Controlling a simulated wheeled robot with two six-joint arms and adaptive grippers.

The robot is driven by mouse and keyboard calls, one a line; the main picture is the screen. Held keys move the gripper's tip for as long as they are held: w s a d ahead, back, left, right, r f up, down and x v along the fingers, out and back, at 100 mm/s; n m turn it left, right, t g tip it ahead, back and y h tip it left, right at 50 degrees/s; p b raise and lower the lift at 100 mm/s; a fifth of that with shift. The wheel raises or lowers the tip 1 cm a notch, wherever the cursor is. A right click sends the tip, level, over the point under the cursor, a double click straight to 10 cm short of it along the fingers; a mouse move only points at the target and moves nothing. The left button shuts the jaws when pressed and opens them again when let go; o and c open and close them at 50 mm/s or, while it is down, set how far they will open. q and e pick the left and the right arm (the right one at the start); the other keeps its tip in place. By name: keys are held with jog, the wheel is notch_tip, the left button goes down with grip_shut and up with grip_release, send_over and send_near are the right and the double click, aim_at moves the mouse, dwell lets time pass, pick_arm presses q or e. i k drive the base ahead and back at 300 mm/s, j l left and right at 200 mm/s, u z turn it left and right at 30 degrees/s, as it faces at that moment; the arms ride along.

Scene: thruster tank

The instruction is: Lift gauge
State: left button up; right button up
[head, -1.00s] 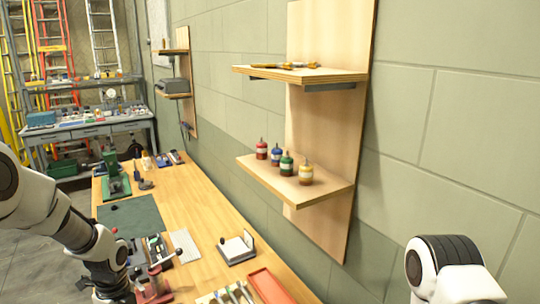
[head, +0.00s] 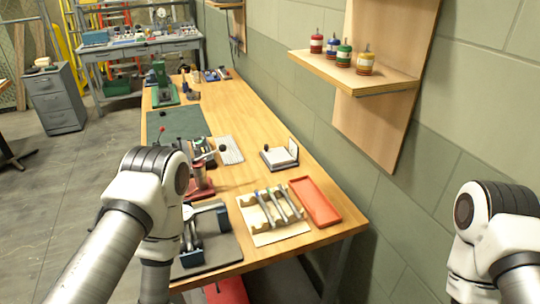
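No object is clearly readable as a gauge. Three slim grey-handled tools (head: 279,206) lie side by side in a pale notched rack (head: 262,238) near the bench's front end; they may be gauges, but I cannot tell. A small block fixture with a pale upright plate and black knob (head: 279,158) stands farther back. A dark fixture with a grey bar (head: 206,224) sits on a dark pad (head: 222,254). My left arm is in front of the bench's left edge and hides part of it. My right arm is at the lower right. Neither gripper shows.
The wooden bench (head: 243,128) runs away from me along the wall. A red tray (head: 315,202) lies right of the rack. A red-based tool (head: 200,183) and green mat (head: 180,123) are farther back. Floor is open on the left.

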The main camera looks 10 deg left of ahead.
aim_at(189, 214)
jog(key=u, duration=1)
jog(key=i+j+z, duration=0.2)
jog(key=i+j, duration=0.2)
jog(key=j+z, duration=0.25)
jog(key=j, duration=0.4)
jog(key=j+z, duration=0.25)
jog(key=j, duration=0.45)
jog(key=j+z, duration=0.25)
jog(key=j, duration=0.4)
jog(key=k+j+z, duration=0.25)
jog(key=j, duration=0.4)
jog(key=i, duration=0.1)
